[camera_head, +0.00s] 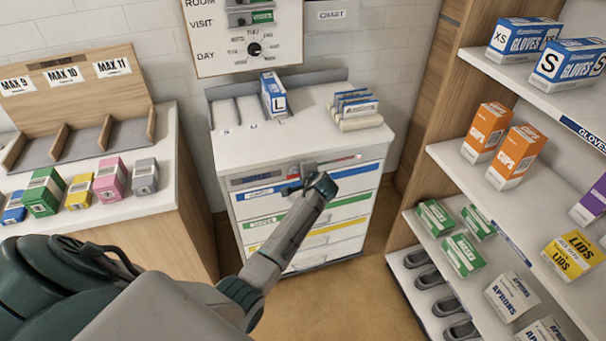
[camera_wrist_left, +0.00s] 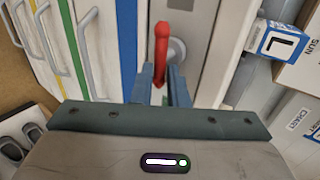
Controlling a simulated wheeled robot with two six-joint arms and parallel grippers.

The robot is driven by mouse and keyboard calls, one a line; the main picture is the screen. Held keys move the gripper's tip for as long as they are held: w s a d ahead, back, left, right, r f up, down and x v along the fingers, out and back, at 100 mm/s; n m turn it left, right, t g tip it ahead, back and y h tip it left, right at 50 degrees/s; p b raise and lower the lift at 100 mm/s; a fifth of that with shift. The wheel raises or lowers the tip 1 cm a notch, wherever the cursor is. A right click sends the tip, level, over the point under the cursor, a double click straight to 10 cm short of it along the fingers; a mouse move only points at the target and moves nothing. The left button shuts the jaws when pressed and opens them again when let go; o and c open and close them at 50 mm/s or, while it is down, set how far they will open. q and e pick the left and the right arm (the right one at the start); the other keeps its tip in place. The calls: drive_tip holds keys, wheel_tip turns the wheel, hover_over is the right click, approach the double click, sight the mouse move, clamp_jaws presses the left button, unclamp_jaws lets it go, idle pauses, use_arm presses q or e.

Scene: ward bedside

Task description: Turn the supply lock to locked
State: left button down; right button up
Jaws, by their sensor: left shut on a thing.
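The supply lock's red handle (camera_wrist_left: 161,45) stands out from a round grey base (camera_wrist_left: 177,50) on the cart front in the left wrist view. My left gripper (camera_wrist_left: 161,88) is shut on the near end of this handle, one finger on each side. In the head view my left gripper (camera_head: 306,176) is at the top front strip of the white supply cart (camera_head: 270,150), just under its top. The gripper hides most of the lock there. My right gripper is in neither view.
Drawers with blue, green and yellow bands lie below the lock. A blue-and-white L box (camera_head: 275,96) and a small rack (camera_head: 355,108) stand on the cart top. A counter with coloured boxes (camera_head: 105,184) is at left, supply shelves (camera_head: 470,160) at right.

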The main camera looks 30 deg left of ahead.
use_arm(q)
drive_tip(key=shift+s+f, duration=0.1)
drive_tip(key=shift+f, duration=0.15)
drive_tip(key=c, duration=1.5)
unclamp_jaws()
drive_tip(key=shift+o, duration=0.2)
drive_tip(key=shift+r, duration=0.1)
drive_tip(key=b+v, duration=0.2)
drive_tip(key=v, duration=0.8)
drive_tip(key=shift+d+r, duration=0.15)
drive_tip(key=shift+d, duration=0.1)
drive_tip(key=shift+s, duration=0.15)
